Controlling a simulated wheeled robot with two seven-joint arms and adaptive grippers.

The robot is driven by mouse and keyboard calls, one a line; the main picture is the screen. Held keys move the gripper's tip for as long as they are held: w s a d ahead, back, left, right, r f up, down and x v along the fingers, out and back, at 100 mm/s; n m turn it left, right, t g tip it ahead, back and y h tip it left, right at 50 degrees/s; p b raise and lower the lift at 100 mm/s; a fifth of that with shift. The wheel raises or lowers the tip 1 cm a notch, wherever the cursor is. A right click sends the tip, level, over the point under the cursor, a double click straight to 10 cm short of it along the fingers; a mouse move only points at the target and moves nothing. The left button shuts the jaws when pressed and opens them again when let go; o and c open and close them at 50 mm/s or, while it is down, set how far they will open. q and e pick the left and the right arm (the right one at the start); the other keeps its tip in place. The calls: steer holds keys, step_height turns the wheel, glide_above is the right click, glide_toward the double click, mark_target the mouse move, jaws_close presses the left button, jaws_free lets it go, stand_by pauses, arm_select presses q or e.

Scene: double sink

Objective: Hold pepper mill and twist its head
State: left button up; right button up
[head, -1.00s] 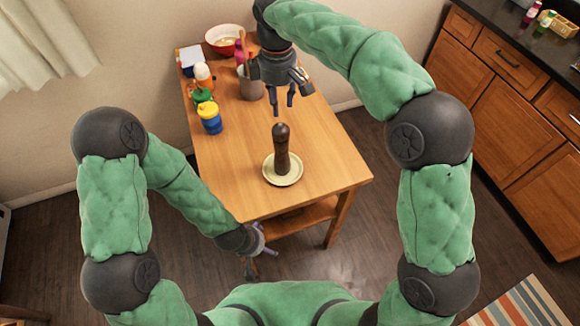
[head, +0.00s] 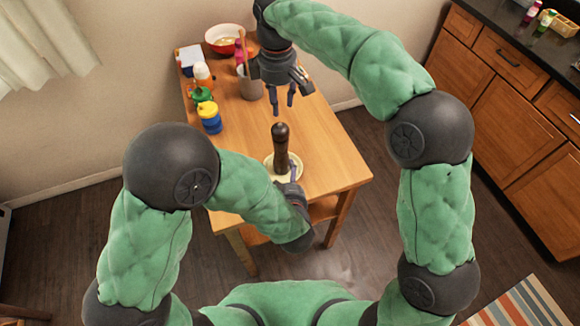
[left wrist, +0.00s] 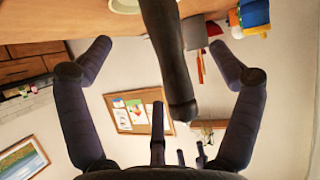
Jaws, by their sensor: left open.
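The dark brown pepper mill (head: 281,148) stands upright on a pale saucer (head: 269,162) near the front of the wooden table. My left gripper (head: 290,177) is open at the saucer's front right edge, with a finger just right of the mill's lower part. In the left wrist view the mill (left wrist: 170,55) shows upside down between the two spread fingers (left wrist: 160,47), with a gap on each side. The mill's far side and part of the saucer are hidden. My right gripper (head: 281,98) is open and empty, above and behind the mill's head.
A blue and yellow container (head: 210,117), a green-topped one (head: 202,95), a grey utensil crock (head: 250,85) and a red bowl (head: 224,39) stand along the table's left and back. The wooden tabletop (head: 335,160) right of the mill is clear.

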arm_select(q)
steer(key=m+t+y, duration=0.1)
steer(key=t, duration=0.1)
glide_toward(285, 150)
steer(key=w, duration=0.1)
steer(key=x, duration=1.1)
steer(key=shift+w, duration=0.1)
steer(key=c, duration=1.5)
steer(key=o, duration=0.5)
steer(key=c, duration=0.3)
